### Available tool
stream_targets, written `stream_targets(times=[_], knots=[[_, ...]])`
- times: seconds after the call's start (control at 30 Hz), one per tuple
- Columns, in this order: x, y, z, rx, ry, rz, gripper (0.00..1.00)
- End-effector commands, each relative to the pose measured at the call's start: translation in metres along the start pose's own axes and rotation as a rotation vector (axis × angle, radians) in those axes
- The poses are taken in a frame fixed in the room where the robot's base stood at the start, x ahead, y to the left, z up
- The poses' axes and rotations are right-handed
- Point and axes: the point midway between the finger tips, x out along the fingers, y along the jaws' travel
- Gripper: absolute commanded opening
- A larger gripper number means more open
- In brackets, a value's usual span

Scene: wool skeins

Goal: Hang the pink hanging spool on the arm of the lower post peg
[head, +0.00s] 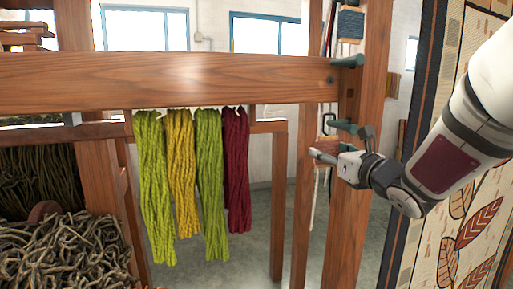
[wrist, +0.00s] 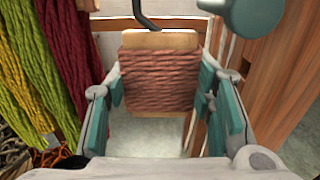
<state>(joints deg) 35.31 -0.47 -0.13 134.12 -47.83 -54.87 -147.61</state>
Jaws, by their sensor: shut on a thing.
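The pink hanging spool (wrist: 160,80) is a pale wooden frame wound with dusky pink yarn, with a dark wire hook (wrist: 143,14) on top. My gripper (wrist: 162,86) is shut on it, the teal finger pads at its two sides. In the head view my gripper (head: 325,155) is in front of the post and mostly hides the spool; the dark hook (head: 328,121) shows above. The lower post peg (head: 343,126), teal, sticks out left from the wooden post (head: 348,230). In the wrist view a teal peg (wrist: 255,15) is at upper right, apart from the hook.
An upper teal peg (head: 347,61) is higher on the post, below a blue spool (head: 351,24). Green, yellow and dark red skeins (head: 208,185) hang left, under a thick wooden beam (head: 170,80). A patterned rug (head: 470,225) hangs on the right, close to my arm.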

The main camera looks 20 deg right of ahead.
Motion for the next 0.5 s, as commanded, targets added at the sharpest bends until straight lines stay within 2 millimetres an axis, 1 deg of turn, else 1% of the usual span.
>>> stream_targets(times=[0.03, 0.5], knots=[[-0.001, -0.005, 0.001, 0.001, 0.002, -0.002, 0.20], [-0.001, -0.038, 0.001, 0.000, 0.001, -0.002, 0.20]])
